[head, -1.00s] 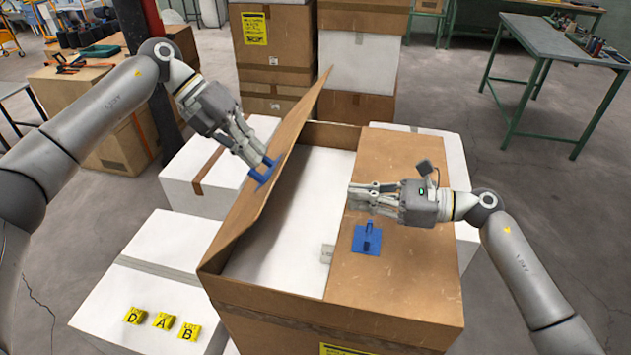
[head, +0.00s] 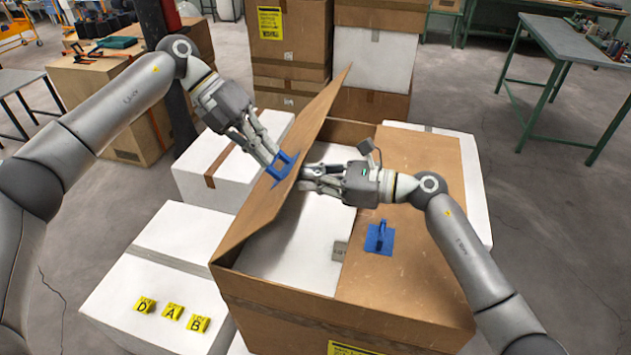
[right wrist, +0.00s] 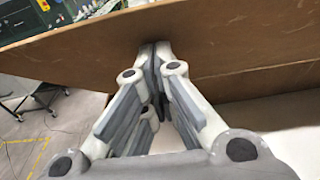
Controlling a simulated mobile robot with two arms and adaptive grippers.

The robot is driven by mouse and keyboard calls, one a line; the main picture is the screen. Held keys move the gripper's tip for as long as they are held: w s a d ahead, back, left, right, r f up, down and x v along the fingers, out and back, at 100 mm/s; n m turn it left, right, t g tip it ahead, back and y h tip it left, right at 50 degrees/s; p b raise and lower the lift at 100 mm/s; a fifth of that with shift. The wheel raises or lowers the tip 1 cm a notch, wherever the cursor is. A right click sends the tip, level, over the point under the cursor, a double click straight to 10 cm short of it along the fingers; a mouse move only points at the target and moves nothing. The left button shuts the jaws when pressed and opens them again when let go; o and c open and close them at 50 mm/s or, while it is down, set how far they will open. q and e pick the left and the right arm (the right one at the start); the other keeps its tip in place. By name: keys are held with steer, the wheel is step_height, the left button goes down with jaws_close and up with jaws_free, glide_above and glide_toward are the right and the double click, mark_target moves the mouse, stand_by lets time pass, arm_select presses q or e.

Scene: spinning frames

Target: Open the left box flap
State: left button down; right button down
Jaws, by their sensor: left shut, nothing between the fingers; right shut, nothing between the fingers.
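The left box flap (head: 262,222) of the large cardboard box (head: 330,308) stands raised and tilted. Its blue handle (head: 281,167) is on the outer face. My left gripper (head: 276,156) is shut at this handle; whether the fingers pass through it cannot be told. My right gripper (head: 303,180) is shut and empty over the box opening, its tips at or very near the flap's inner face. The right wrist view shows the closed fingertips (right wrist: 154,46) against the brown flap (right wrist: 215,35); contact is likely but not certain. The right flap (head: 405,265) lies closed, with its own blue handle (head: 380,237).
White boxes stand left of the large box, one with yellow letter blocks (head: 172,311) on top. Stacked cartons (head: 290,50) stand behind. A green table (head: 580,60) is at the back right, with clear floor before it.

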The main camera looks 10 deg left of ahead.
arm_select(q)
steer(key=shift+d+r, duration=0.1)
steer(key=shift+d, duration=0.1)
steer(key=shift+a, duration=0.1)
arm_select(e)
steer(key=shift+a+r, duration=0.55)
steer(key=shift+r, duration=0.2)
arm_select(q)
steer(key=c, duration=1.6)
jaws_free()
steer(key=shift+s+d, duration=0.1)
steer(key=shift+d, duration=0.15)
steer(key=shift+a+f, duration=0.15)
steer(key=shift+f, duration=0.1)
arm_select(e)
steer(key=shift+w+a+r, duration=0.1)
steer(key=shift+w, duration=0.05)
arm_select(q)
steer(key=shift+a+r, duration=0.1)
steer(key=shift+r, duration=0.05)
